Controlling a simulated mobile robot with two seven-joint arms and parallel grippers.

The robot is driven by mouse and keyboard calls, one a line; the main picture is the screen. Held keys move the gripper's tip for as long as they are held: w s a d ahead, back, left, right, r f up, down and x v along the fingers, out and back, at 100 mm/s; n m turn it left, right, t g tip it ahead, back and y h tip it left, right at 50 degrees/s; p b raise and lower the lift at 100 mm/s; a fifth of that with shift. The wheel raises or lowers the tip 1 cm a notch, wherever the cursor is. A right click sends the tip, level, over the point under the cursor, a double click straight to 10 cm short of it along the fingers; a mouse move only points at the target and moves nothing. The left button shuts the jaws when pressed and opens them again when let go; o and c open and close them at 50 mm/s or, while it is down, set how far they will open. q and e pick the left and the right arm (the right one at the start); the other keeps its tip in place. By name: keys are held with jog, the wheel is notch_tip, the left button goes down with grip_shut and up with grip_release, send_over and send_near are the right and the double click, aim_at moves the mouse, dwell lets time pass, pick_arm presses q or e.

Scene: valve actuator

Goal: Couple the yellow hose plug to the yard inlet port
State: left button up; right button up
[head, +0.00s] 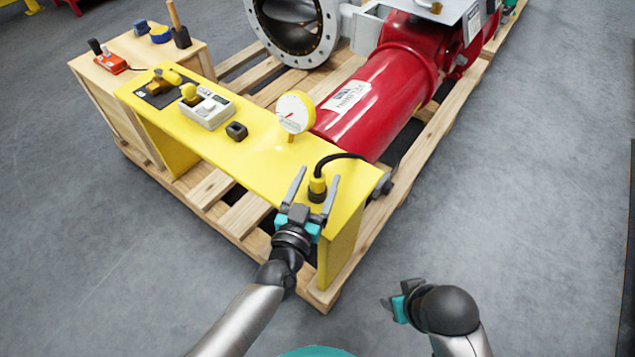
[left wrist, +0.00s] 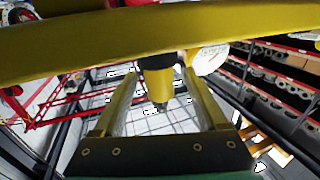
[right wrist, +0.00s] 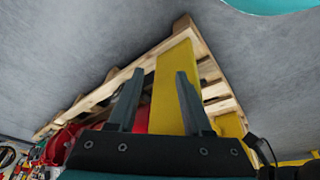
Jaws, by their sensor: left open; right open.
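The yellow hose plug (head: 318,188) is upright near the right end of the yellow bench (head: 262,150), with a black hose (head: 340,158) curving from its top. My left gripper (head: 318,176) is open at the plug, with one finger on each side of it. The left wrist view shows the plug (left wrist: 158,78) between the spread fingers; contact cannot be told. A small black square socket (head: 236,131) and a yellow fitting on a black plate (head: 160,88) sit further left; I cannot tell which is the yard inlet port. My right gripper (head: 395,305) is open and empty, low beside the bench.
A dial gauge (head: 295,112) stands on the bench between socket and plug. A grey box with a yellow knob (head: 207,112) is to its left. A red actuator cylinder (head: 375,100) lies behind on the wooden pallet (head: 440,130). The floor at right is clear.

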pick_arm(q)
jog(key=shift+b+x, duration=0.6)
jog(key=shift+x, duration=1.1)
jog(key=shift+f, duration=0.1)
pick_arm(e)
notch_tip(320, 180, up, 3)
jog(key=shift+w+r+t, duration=0.15)
jog(key=shift+t, duration=0.15)
pick_arm(q)
jog(key=shift+c, duration=0.2)
grip_shut()
